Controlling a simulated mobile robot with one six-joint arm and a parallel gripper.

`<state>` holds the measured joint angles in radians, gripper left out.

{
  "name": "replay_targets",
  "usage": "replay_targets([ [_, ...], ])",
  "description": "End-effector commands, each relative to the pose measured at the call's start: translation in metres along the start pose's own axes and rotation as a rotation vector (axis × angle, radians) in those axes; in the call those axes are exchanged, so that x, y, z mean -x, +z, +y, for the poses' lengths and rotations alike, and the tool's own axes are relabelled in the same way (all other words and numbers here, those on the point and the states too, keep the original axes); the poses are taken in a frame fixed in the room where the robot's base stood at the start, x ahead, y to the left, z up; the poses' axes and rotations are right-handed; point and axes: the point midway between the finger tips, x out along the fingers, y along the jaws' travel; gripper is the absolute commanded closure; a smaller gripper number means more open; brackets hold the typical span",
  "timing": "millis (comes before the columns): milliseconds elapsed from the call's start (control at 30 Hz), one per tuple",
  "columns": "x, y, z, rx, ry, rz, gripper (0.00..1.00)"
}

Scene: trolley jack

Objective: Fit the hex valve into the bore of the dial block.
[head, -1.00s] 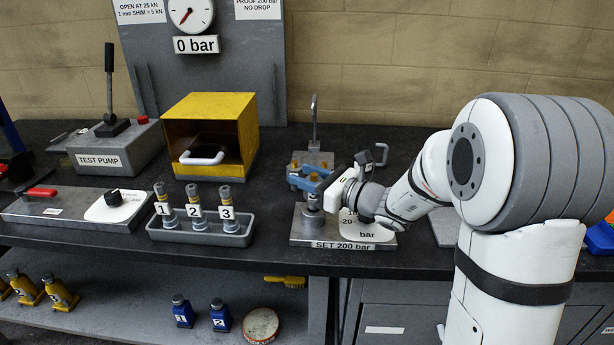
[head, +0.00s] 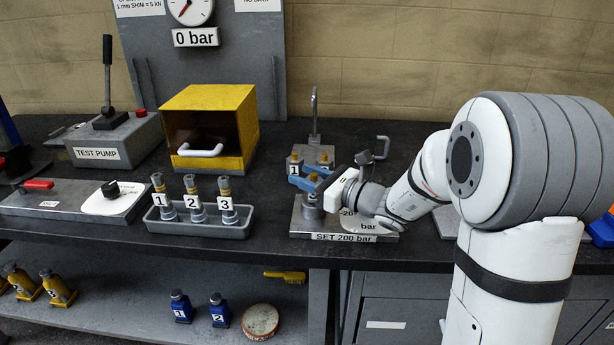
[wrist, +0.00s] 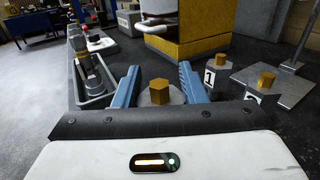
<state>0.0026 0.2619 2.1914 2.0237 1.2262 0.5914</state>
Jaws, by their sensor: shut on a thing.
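The hex valve, with a brass hex head (wrist: 160,92) on a round grey body, sits between the two blue fingers of my gripper (wrist: 159,70) in the wrist view. My gripper is shut on it. In the head view my gripper (head: 308,184) is above the left part of the dial block (head: 343,237), which is labelled SET 200 bar and carries a white dial (head: 362,225). A grey cylinder (head: 312,210) shows directly below the fingers. The bore is hidden, and I cannot tell how far the valve is in it.
Behind the block stand two brass-topped posts, one labelled 1 (head: 294,168). A grey tray (head: 200,228) with three numbered pieces is to the left. A yellow open box (head: 245,130) and the test pump (head: 98,153) stand further back. A tall thin rod rises behind the posts.

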Motion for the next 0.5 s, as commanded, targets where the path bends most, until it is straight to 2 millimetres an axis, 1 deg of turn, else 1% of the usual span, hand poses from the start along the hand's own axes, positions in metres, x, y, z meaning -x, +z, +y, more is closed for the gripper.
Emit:
replay_targets([
  [300,-0.0001,-0.0083,0.0001,0.001,0.0,-0.001,0.95],
  [333,0.0,-0.0074,0.0001,0.001,0.0,-0.002,0.61],
  [500,0.0,-0.0071,0.0001,0.0,0.0,-0.001,0.47],
])
